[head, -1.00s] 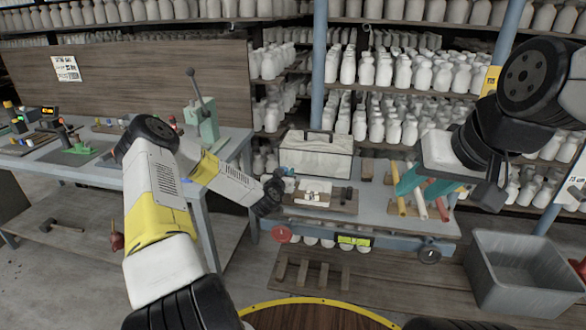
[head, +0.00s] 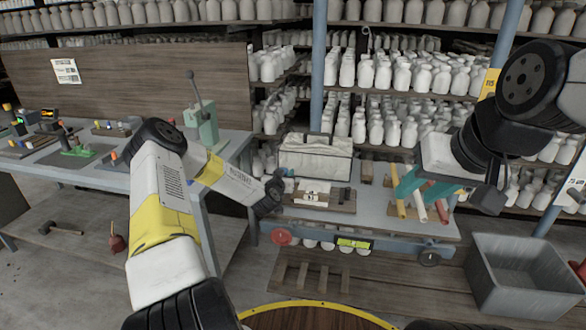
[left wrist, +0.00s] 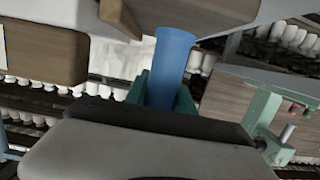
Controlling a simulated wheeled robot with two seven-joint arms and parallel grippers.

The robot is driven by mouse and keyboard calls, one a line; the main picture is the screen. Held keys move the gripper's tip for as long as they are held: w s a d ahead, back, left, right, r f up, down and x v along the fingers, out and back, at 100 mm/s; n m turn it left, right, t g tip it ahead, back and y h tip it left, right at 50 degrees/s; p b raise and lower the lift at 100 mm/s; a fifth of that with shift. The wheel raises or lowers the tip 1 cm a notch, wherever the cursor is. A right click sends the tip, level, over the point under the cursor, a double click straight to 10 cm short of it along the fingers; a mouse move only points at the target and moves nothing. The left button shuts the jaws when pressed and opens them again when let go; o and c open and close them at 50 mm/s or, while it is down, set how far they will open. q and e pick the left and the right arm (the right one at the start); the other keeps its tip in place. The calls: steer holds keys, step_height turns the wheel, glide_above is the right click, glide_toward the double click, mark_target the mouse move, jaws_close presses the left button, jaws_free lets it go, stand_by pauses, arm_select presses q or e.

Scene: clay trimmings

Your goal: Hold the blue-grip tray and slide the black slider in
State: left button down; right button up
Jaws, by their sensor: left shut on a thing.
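The tray (head: 318,205) is a brown wooden board on the grey bench, with a white piece (head: 310,190) on it. A small dark piece (head: 344,195), probably the black slider, lies at its right part. My left gripper is at the tray's left end, partly hidden by its own wrist in the head view. In the left wrist view its green fingers (left wrist: 165,92) are shut on the blue grip (left wrist: 173,55), which meets brown wood. My right gripper (head: 422,188) has teal fingers spread apart, above the bench right of the tray, with nothing seen between them.
A pale bag (head: 316,157) stands behind the tray. Yellow, white and red rods (head: 421,206) lie under my right gripper. A grey bin (head: 520,275) stands on the floor at right. A second bench (head: 90,172) with tools and a green press (head: 201,120) is at left.

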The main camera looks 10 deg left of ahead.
mark_target(347, 189)
stand_by(0.3)
stand_by(1.1)
